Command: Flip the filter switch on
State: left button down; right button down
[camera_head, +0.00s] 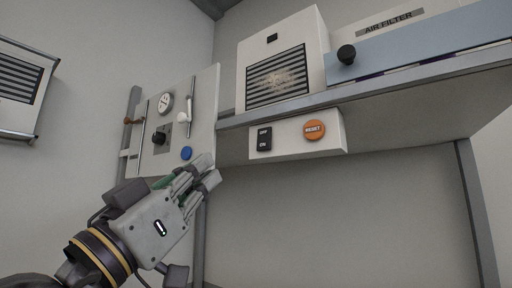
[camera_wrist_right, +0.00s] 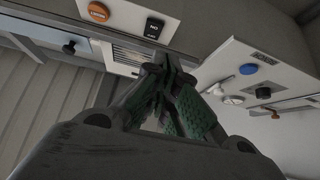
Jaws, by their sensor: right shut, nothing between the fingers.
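The black rocker switch (camera_head: 264,139), marked ON at its lower end, sits on a white box (camera_head: 331,142) under the shelf. I cannot tell which way it is tipped. In the right wrist view the switch (camera_wrist_right: 153,28) appears inverted, just beyond the fingertips. My right gripper (camera_head: 211,170) is shut and empty. In the head view it is lower left of the switch, apart from it; its fingers (camera_wrist_right: 160,62) also show in the wrist view. My left gripper is not in view.
An orange RESET button (camera_head: 314,130) is right of the switch. A panel to the left carries a blue button (camera_head: 186,153), a gauge (camera_head: 165,102) and a black knob (camera_head: 159,139). The shelf edge (camera_head: 370,91) runs above, below a grille unit (camera_head: 277,76) and AIR FILTER label (camera_head: 389,22).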

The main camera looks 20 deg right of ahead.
aim_at(264, 133)
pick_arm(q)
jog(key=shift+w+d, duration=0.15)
pick_arm(e)
jog(key=shift+s+r+m+g+h, duration=0.2)
jog(key=shift+s+r+m+h, duration=0.1)
jog(key=shift+s, duration=0.2)
jog(key=shift+s+r+m+g+h, duration=0.2)
jog(key=shift+s+r+m+h, duration=0.1)
jog(key=shift+s, duration=0.2)
